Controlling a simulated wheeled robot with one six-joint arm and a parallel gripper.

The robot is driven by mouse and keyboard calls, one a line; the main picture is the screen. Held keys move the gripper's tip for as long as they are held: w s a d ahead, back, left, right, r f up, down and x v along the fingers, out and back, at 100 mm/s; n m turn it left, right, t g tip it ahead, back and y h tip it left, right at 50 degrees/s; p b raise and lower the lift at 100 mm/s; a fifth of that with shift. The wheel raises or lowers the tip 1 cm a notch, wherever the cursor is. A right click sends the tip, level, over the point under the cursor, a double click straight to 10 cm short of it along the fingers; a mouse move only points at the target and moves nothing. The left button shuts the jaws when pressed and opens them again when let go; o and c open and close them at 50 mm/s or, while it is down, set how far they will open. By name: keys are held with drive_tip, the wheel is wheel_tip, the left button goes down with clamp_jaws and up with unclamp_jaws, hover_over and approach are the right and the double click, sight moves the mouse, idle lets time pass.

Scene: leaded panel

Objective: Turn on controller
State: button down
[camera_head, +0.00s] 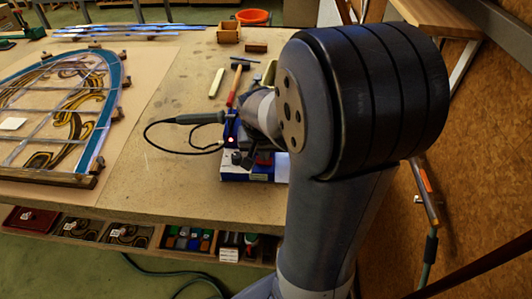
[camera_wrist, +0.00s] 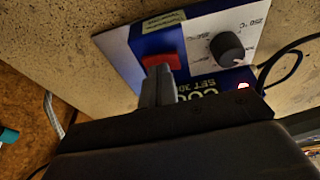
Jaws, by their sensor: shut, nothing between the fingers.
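The controller (camera_wrist: 205,45) is a blue and white box with a red rocker switch (camera_wrist: 161,61), a black temperature knob (camera_wrist: 227,48) and a glowing red lamp (camera_wrist: 243,87). In the head view the controller (camera_head: 240,177) sits on the bench, partly hidden by my arm. My gripper (camera_wrist: 159,74) is shut and empty, with its fingertips at the lower edge of the red switch. I cannot tell whether they touch it. The fingers hide part of the switch, so its position is unclear.
A soldering iron (camera_head: 200,118) with a looping black cable lies left of the controller. A hammer (camera_head: 236,84) lies behind it. The leaded panel (camera_head: 62,105) lies on the bench at left. Bare bench lies between. Trays (camera_head: 187,240) sit below the front edge.

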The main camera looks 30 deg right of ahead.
drive_tip(key=shift+r+p, duration=0.5)
drive_tip(key=shift+r, duration=0.1)
drive_tip(key=r+p, duration=0.3)
drive_tip(key=shift+s+d+r, duration=0.1)
drive_tip(key=shift+d+r, duration=0.15)
drive_tip(key=shift+r, duration=0.15)
drive_tip(key=s+r+b, duration=0.1)
drive_tip(key=s+r, duration=0.2)
drive_tip(key=r, duration=0.5)
drive_tip(key=shift+s+r+b, duration=0.2)
drive_tip(key=shift+s+b, duration=0.05)
drive_tip(key=shift+b, duration=0.05)
